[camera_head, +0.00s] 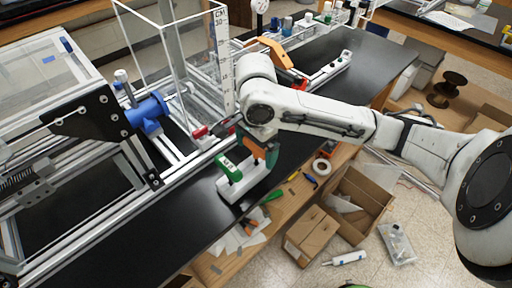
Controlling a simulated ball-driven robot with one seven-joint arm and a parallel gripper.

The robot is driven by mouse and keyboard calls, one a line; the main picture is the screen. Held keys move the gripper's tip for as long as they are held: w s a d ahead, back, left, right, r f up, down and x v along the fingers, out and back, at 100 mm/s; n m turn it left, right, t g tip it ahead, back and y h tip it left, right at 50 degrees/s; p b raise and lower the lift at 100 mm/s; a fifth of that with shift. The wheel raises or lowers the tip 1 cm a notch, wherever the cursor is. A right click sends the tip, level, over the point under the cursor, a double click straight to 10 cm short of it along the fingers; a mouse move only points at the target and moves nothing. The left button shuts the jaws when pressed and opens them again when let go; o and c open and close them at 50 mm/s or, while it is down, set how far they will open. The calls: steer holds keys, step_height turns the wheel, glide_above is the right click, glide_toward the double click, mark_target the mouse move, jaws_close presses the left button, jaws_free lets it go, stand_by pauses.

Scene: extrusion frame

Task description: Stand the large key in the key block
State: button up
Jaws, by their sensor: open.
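A white block (246,184) lies on the black bench top near the middle of the picture. A green upright piece with a bent top (230,168) stands at its left end. An orange-brown piece (255,151) and a dark green piece (272,156) show at its right end, just under my gripper (262,138). I cannot tell for sure which piece is the large key. My gripper is open and points down over the block's right end. The wrist partly hides the fingertips and whether they touch anything.
A metal extrusion frame with a clear tank (175,60) and a blue fitting (148,110) stands to the left. A second white block (331,70) lies farther back, near an orange object (272,48). Cardboard boxes (312,232) stand below the bench's right edge. Bench front is clear.

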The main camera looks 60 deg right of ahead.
step_height(320, 180, up, 10)
steer(key=shift+r+p, duration=0.15)
steer(key=shift+p, duration=0.55)
